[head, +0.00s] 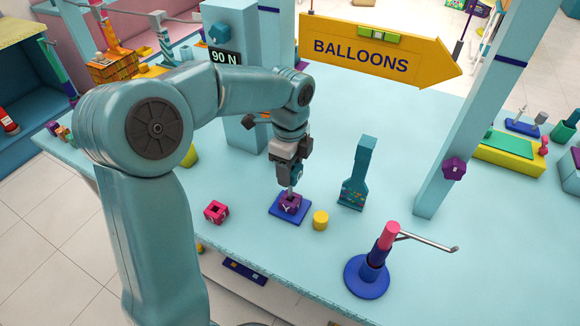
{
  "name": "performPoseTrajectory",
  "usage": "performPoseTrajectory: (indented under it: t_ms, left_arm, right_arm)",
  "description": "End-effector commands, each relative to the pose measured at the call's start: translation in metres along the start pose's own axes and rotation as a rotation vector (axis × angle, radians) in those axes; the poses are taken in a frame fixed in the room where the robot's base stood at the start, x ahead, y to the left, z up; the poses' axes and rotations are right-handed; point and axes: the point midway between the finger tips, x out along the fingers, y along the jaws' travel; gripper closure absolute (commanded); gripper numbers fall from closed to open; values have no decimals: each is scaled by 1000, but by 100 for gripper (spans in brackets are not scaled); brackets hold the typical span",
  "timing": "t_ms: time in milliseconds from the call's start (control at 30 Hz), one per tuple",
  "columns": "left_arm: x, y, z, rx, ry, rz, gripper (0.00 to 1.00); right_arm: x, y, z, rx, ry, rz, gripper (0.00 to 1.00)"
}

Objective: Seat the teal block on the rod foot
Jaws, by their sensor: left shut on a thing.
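My left gripper (290,178) points down and is shut on a small teal block (297,172), mostly hidden between its dark fingers. It is above a dark blue square plate (277,212), which looks like the rod foot. A purple block (291,204) sits on that plate. A short grey upright piece, perhaps the rod, shows between the gripper and the purple block. I cannot tell whether the teal block is around the rod. My right gripper is not in view.
A crimson block (216,212) lies left of the plate, and a yellow cylinder (320,220) stands close on its right. A teal paddle-shaped piece (355,175) stands farther right. A blue round-based stand (367,278) with a side arm is near the front edge. A post (470,130) rises right.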

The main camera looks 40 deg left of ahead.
Motion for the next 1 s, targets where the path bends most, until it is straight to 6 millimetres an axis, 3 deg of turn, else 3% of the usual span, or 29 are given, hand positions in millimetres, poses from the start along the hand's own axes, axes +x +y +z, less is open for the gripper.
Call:
performPoseTrajectory:
  t_ms: [1000]
  left_arm:
    - [-43, 0, 0, 0, 0, 0, 79]
  right_arm:
    - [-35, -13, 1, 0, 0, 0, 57]
